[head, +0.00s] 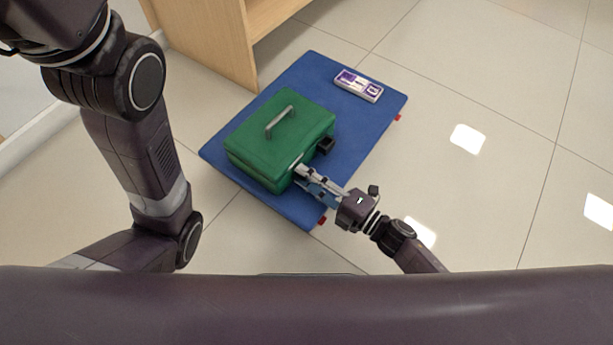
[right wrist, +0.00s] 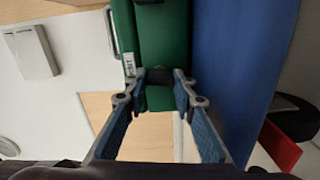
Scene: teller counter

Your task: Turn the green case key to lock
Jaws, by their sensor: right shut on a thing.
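The green case (head: 285,130) stands closed on the blue mat (head: 350,135), its grey handle (head: 279,122) on top. My right gripper (head: 298,172) is at the case's lower right side, with its fingertips against that face. In the right wrist view, the fingertips (right wrist: 158,78) close in on a small dark piece (right wrist: 158,75) at the green case wall (right wrist: 165,35), which I take to be the key. Its shape and turn angle cannot be made out, and the fingers hide it in the head view. My left arm rises at the left; its gripper is out of view.
A black block (head: 326,146) sticks out from the case's right side, close to my right gripper. A white and purple box (head: 358,85) lies on the mat's far corner. A wooden cabinet (head: 215,40) stands behind the mat. The tiled floor at the right is clear.

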